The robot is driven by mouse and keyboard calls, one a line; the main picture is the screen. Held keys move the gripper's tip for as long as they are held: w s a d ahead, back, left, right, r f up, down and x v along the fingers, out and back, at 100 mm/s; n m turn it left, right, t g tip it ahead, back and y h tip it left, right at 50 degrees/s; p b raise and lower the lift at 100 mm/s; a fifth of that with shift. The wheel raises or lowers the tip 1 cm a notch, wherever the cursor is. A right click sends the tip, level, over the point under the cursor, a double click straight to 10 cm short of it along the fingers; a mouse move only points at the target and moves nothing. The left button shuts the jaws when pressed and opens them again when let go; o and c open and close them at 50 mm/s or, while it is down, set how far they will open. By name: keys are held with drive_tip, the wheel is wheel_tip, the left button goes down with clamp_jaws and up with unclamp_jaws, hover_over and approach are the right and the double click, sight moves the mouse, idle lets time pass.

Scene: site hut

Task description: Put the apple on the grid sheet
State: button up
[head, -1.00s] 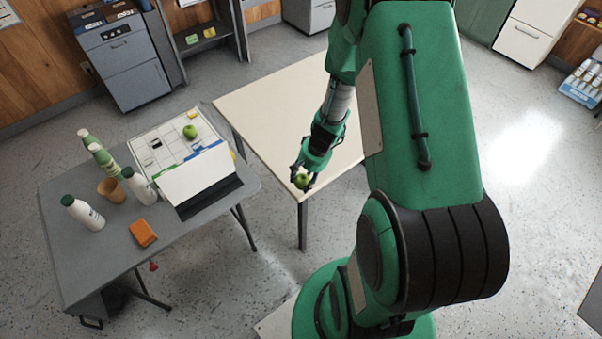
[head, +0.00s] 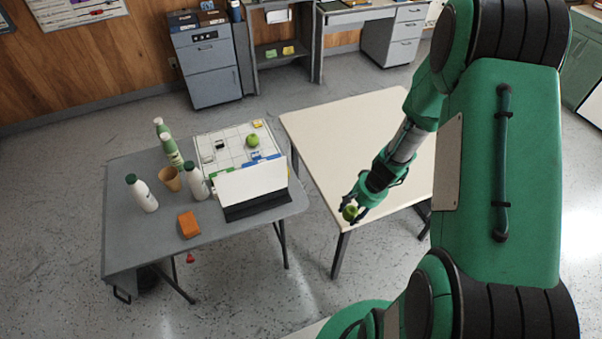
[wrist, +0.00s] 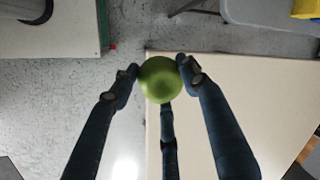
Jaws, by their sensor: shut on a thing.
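My gripper (head: 354,203) is shut on a green apple (head: 350,212) near the front left corner of the cream table. In the wrist view the apple (wrist: 160,79) sits between the dark fingers of the gripper (wrist: 160,78). The grid sheet (head: 232,140) lies on the grey table to the left, white with dark lines. Another green apple (head: 253,140) rests on it, with a few small dark and yellow items. A white upright panel hides the sheet's front part.
The white panel (head: 252,185) stands on the grey table (head: 150,240) in front of the sheet. White bottles (head: 142,194), a green bottle (head: 168,145), a tan cup (head: 170,179) and an orange block (head: 188,224) stand to its left. The cream table (head: 340,130) is bare.

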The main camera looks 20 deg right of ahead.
drive_tip(key=w+a+r+m+p, duration=0.1)
drive_tip(key=w+a+r, duration=0.15)
drive_tip(key=w, duration=0.75)
drive_tip(key=w+a+r+m+p, duration=0.15)
drive_tip(key=w+a, duration=0.25)
drive_tip(key=w, duration=0.5)
drive_tip(key=w+a+r+m+p, duration=0.1)
drive_tip(key=w+a+p, duration=0.15)
drive_tip(key=w, duration=0.75)
drive_tip(key=w+a+m+t+h+p, duration=0.1)
drive_tip(key=w+a+m+p, duration=0.2)
drive_tip(key=w+a, duration=1.7)
drive_tip(key=a, duration=0.4)
drive_tip(key=shift+r, duration=0.2)
drive_tip(key=shift+f, duration=0.1)
drive_tip(key=shift+f, duration=3.05)
drive_tip(key=shift+s+f, duration=0.1)
drive_tip(key=shift+f, duration=1.8)
